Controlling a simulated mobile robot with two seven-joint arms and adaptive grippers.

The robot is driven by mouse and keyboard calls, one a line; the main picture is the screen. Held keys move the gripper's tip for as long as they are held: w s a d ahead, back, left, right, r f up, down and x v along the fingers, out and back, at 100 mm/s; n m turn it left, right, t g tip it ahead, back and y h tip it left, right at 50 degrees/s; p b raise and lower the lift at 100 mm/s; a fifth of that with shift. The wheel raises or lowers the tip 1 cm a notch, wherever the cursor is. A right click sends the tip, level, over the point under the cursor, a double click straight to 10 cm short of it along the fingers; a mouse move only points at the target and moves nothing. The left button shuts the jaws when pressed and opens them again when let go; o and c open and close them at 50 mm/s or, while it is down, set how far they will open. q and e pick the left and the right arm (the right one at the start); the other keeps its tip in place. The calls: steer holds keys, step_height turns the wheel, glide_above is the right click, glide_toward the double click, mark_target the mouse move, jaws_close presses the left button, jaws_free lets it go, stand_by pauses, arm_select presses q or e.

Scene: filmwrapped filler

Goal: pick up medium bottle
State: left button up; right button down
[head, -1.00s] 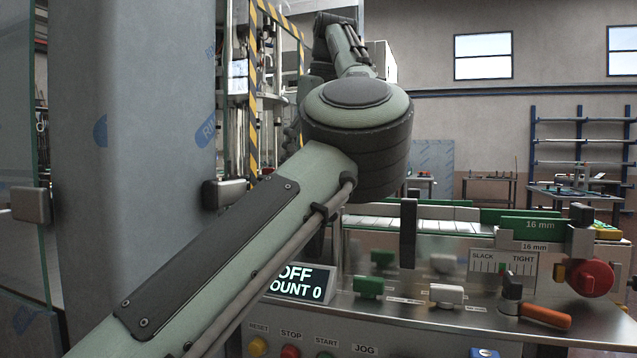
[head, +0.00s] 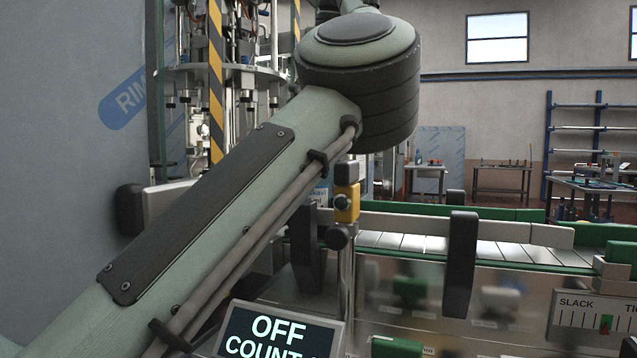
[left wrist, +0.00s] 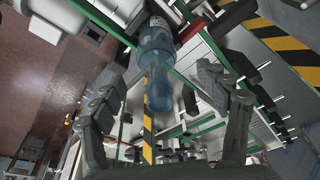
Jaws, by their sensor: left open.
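A translucent blue bottle (left wrist: 157,75) shows in the left wrist view, at the upper middle, over a conveyor with green edges. My left gripper (left wrist: 165,125) is open, with one finger on each side of the picture. The bottle lies between and beyond the fingers, and I see no contact. In the head view my left arm crosses from the lower left to the top, and its gripper is out of the picture. No bottle shows in the head view. I cannot tell the bottle's size against others. My right gripper is in neither view.
The conveyor (head: 420,243) runs right with green and grey rails and a dark upright bracket (head: 461,265). A grey panel (head: 70,150) fills the left. Yellow-black striped posts (head: 216,80) stand behind.

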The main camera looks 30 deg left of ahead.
mark_target(322, 194)
arm_select(q)
steer(key=shift+x, duration=1.1)
steer(key=x, duration=0.5)
steer(key=shift+w+a, duration=0.15)
steer(key=shift+w, duration=0.1)
steer(key=c, duration=1.3)
